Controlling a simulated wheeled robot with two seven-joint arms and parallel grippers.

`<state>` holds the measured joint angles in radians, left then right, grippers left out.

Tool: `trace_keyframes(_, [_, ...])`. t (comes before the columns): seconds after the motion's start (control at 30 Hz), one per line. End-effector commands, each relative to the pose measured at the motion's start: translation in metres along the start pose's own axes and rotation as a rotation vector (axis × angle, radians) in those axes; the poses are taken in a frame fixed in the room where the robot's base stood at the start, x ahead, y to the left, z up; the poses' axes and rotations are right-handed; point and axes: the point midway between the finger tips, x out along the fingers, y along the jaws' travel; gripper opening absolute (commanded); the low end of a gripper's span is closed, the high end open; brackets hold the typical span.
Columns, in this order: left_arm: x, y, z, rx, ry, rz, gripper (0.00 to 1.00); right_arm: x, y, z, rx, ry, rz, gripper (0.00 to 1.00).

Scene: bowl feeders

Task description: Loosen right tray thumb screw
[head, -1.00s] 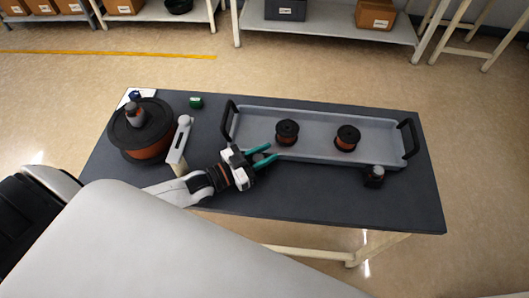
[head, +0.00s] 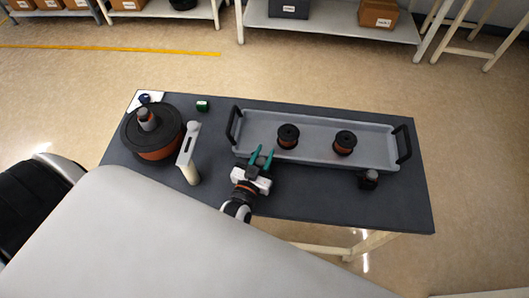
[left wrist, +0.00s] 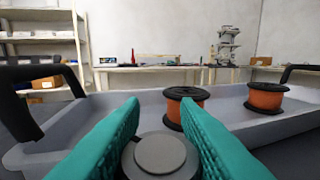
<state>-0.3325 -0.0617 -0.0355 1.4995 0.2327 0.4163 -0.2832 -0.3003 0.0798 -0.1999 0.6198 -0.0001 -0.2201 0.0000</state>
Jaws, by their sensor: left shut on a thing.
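The grey tray (head: 385,157) with black end handles lies on the dark table. My left gripper (head: 262,157) is at the tray's front edge near its left end, teal fingers pointing away from me. In the left wrist view its fingers (left wrist: 163,125) are shut on a round knob (left wrist: 163,152) with a grey top and dark sides, which looks like a thumb screw. Its lower part is hidden. A similar dark knob (head: 368,179) stands at the tray's front edge near the right end, with no gripper near it. My right gripper is not in view.
Two orange-brown spools (head: 288,136) (head: 345,143) stand in the tray. A large spool (head: 153,135), a pale upright arm (head: 189,152) and a small green item (head: 203,105) are on the table's left part. The front right of the table (head: 320,203) is clear.

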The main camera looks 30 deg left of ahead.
Motion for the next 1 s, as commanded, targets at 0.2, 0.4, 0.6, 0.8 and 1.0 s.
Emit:
trace_keyframes(0.2, [0.0002,0.0007,0.0008,-0.001,-0.002,0.070,0.06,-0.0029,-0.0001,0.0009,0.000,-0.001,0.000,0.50])
trace_keyframes(0.4, [0.0004,0.0019,0.0009,0.000,-0.004,0.090,0.06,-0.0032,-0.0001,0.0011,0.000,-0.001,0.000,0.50])
trace_keyframes(0.6, [0.0006,0.0019,0.0011,0.001,-0.005,0.091,0.06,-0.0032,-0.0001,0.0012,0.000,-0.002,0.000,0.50])
trace_keyframes(0.8, [0.0007,0.0019,0.0013,0.001,-0.005,0.091,0.40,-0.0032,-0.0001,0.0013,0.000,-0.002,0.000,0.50])
trace_keyframes(1.0, [0.0005,0.0017,0.0008,0.000,-0.004,0.090,0.50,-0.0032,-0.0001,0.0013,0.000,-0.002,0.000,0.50])
